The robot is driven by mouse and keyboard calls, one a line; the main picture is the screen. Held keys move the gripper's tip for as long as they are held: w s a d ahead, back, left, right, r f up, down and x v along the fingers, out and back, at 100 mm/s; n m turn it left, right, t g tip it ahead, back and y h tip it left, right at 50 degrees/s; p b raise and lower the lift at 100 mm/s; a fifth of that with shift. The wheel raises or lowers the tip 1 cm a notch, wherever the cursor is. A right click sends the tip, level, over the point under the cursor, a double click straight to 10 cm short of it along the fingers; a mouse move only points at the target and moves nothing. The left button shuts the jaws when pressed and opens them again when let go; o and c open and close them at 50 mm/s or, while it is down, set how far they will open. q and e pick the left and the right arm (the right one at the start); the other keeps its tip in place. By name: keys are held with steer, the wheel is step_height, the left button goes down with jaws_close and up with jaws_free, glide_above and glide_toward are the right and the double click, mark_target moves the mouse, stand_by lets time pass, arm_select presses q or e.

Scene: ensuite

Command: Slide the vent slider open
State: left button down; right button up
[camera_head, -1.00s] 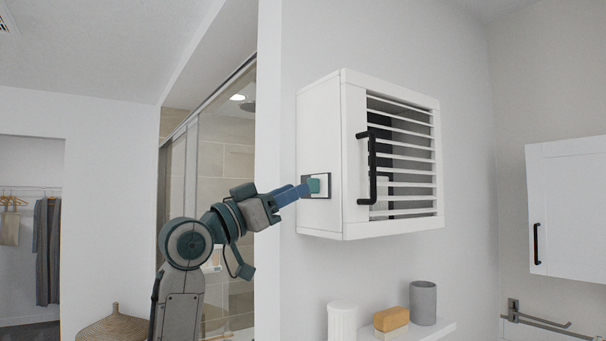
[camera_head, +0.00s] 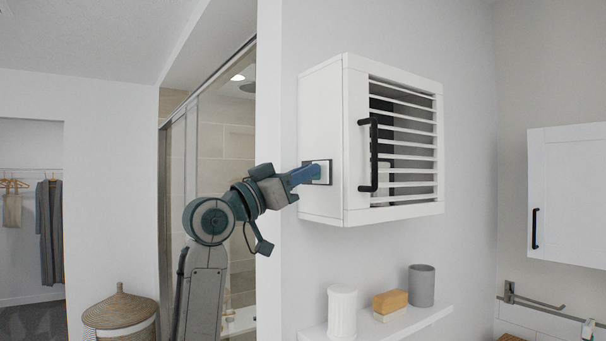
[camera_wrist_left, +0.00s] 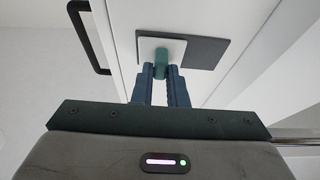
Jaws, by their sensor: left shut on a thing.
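The vent slider is a small white plate (camera_wrist_left: 176,47) with a teal knob (camera_wrist_left: 160,62), set on a dark backing plate (camera_wrist_left: 207,52) on the side of a white wall cabinet (camera_head: 321,120). In the left wrist view the white plate covers the left part of the backing, and dark backing shows to its right. My left gripper (camera_head: 314,173) reaches the slider from the left in the head view. Its fingers (camera_wrist_left: 160,76) are shut on the teal knob. In the head view the fingers partly hide the slider. My right gripper is in neither view.
The cabinet has a slatted front (camera_head: 405,145) and a black handle (camera_head: 374,155). Below it, a shelf (camera_head: 405,327) holds a white canister (camera_head: 342,311), a sponge-like block (camera_head: 390,302) and a grey cup (camera_head: 421,286). A lidded basket (camera_head: 120,315) stands lower left.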

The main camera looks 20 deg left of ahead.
arm_select(q)
steer(key=w+a, duration=0.2)
steer(key=a, duration=0.1)
steer(key=shift+w+a+r, duration=0.15)
steer(key=shift+w+a, duration=0.1)
steer(key=shift+w, duration=0.05)
steer(key=c, duration=1.4)
jaws_free()
steer(key=shift+w+a, duration=0.15)
steer(key=shift+c, duration=0.2)
steer(key=shift+w+a, duration=0.1)
steer(key=shift+f, duration=0.2)
steer(key=b+v, duration=0.6)
steer(key=v, duration=0.4)
steer(key=shift+s+a, duration=0.2)
steer(key=shift+s, duration=0.15)
steer(key=shift+f, duration=0.1)
